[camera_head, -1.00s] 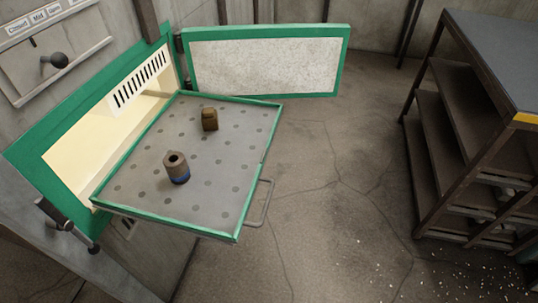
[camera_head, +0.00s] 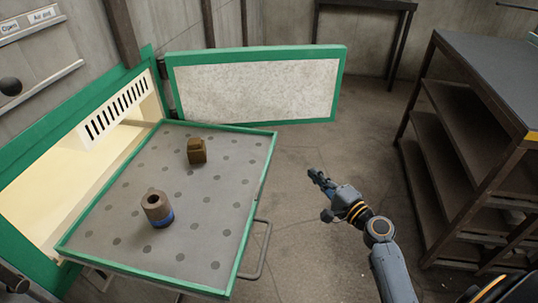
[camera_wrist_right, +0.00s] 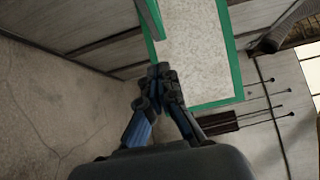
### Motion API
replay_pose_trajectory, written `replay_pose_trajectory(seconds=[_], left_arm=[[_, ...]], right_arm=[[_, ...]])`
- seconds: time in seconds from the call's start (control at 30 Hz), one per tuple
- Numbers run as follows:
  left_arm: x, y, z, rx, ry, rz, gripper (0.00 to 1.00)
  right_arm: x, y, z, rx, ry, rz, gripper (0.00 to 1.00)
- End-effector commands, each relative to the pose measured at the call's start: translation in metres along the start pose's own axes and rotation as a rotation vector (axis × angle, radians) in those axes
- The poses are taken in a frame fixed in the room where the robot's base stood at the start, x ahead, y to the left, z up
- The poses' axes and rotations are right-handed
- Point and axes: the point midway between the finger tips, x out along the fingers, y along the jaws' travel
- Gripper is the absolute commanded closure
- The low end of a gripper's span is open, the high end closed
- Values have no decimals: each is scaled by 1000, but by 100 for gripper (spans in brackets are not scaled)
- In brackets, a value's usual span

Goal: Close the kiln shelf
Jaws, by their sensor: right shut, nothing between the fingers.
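The kiln shelf (camera_head: 110,262) is a grey perforated tray with a green rim, pulled out of the kiln's cream opening (camera_head: 50,200). A wire handle (camera_head: 262,252) is on its right side. A brown cylinder with a blue base (camera_head: 157,208) and a small brown block (camera_head: 197,150) stand on it. My right gripper (camera_head: 316,174) is shut and empty, to the right of the shelf and apart from the handle. In the right wrist view its fingertips (camera_wrist_right: 159,72) meet, with the green-edged door panel (camera_wrist_right: 194,55) beyond. My left gripper is not in view.
The kiln door (camera_head: 255,86), green-framed with a pale panel, stands swung open behind the shelf. A dark metal shelving unit (camera_head: 470,130) stands at the right. The concrete floor between shelf and unit is clear. A dark table (camera_head: 365,6) is at the back.

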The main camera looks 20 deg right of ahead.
Motion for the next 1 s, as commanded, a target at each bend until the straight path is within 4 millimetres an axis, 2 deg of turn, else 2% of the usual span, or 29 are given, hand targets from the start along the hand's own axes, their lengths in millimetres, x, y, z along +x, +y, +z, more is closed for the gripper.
replay_pose_trajectory(seconds=[0.17,0.53,0.7,1.0], left_arm=[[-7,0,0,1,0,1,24],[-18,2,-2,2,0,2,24],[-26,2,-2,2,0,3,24],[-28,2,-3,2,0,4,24]], right_arm=[[23,-4,0,3,-1,-4,100],[101,-2,1,3,0,-2,100],[117,-2,20,4,-1,1,100],[126,1,29,0,0,2,100]])
